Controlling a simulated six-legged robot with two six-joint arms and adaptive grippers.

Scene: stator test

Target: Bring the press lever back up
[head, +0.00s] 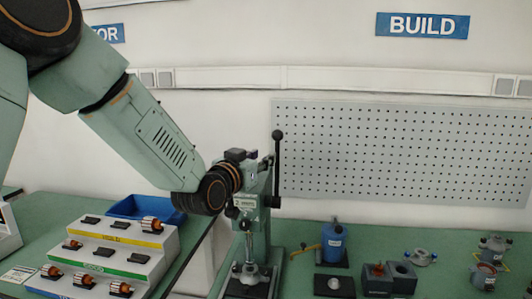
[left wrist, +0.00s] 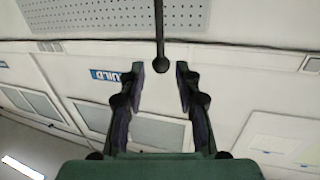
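The green arbor press (head: 246,215) stands on the green bench in the head view. Its press lever (head: 277,165) points straight up, with a dark ball knob at the top. In the left wrist view the lever's rod and ball knob (left wrist: 162,64) hang in from the top edge, the knob between the tips of my left gripper (left wrist: 161,72). The fingers are wide apart, with gaps on both sides of the knob. In the head view my left wrist is beside the press head, and the fingers are mostly hidden there. My right gripper is not in view.
A stepped rack (head: 118,262) with several copper-wound rotors stands left of the press, before a blue tray (head: 148,208). Right of the press are a blue canister (head: 334,242), dark blocks (head: 389,279) and small fixtures. A pegboard (head: 400,150) is behind.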

